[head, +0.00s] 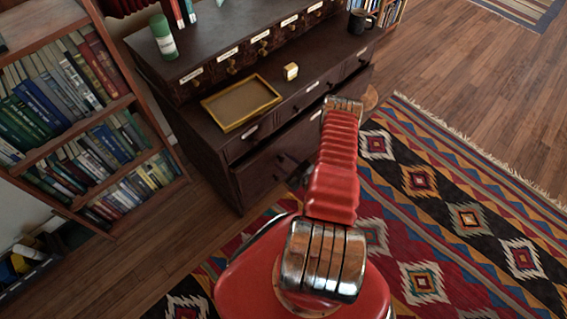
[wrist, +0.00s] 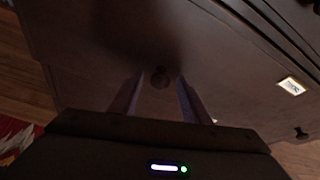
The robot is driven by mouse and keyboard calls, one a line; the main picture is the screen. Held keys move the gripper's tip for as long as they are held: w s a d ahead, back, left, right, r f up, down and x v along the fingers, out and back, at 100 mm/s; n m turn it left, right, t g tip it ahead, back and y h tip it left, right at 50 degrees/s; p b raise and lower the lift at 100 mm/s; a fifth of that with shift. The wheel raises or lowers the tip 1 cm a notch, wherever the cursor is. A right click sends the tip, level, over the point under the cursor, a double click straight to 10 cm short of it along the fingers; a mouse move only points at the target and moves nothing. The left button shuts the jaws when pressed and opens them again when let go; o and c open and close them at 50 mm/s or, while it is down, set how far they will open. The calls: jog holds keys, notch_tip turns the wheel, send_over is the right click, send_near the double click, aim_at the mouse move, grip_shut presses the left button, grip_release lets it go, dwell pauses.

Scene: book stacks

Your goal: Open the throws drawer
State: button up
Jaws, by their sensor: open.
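A dark wooden drawer cabinet (head: 222,152) stands left of centre in the head view, with rows of labelled drawers. The label words are too small to read, so I cannot tell which drawer is the throws one. My gripper (wrist: 160,92) is open in the wrist view, its two fingers pointing at a dark drawer front (wrist: 110,60). A white label (wrist: 291,86) is to the right. In the head view my gripper (head: 295,172) is by the lower front, partly hidden by my red arm.
On the cabinet are a yellow-rimmed tray (head: 241,103), a small yellow-and-white box (head: 290,71), a green bottle (head: 163,36) and a dark mug (head: 359,21). A bookcase (head: 117,107) stands at the left. A patterned rug (head: 455,185) covers open floor at the right.

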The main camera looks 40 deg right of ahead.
jog(key=shift+c, duration=0.3)
grip_shut()
jog(key=shift+a, duration=0.35)
jog(key=shift+d, duration=0.15)
